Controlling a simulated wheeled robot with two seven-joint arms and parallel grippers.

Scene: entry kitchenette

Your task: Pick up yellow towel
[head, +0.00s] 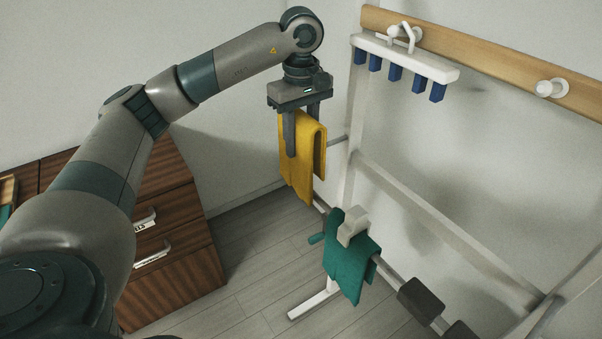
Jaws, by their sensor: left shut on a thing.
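The yellow towel (302,160) hangs folded from my left gripper (303,135) in the head view. The gripper points down and its fingers are shut on the towel, one finger showing in front of it. The towel hangs in front of the white rack's left post; I cannot tell whether its lower end touches the rail behind it. My right gripper is not in view.
A green towel (350,262) hangs on the low rail of the white rack (440,230), under a beige clip (353,226). A white hanger with blue clips (405,60) hangs from the wooden peg board (480,50). A wooden drawer cabinet (175,225) stands at left. Grey floor (255,265) lies between.

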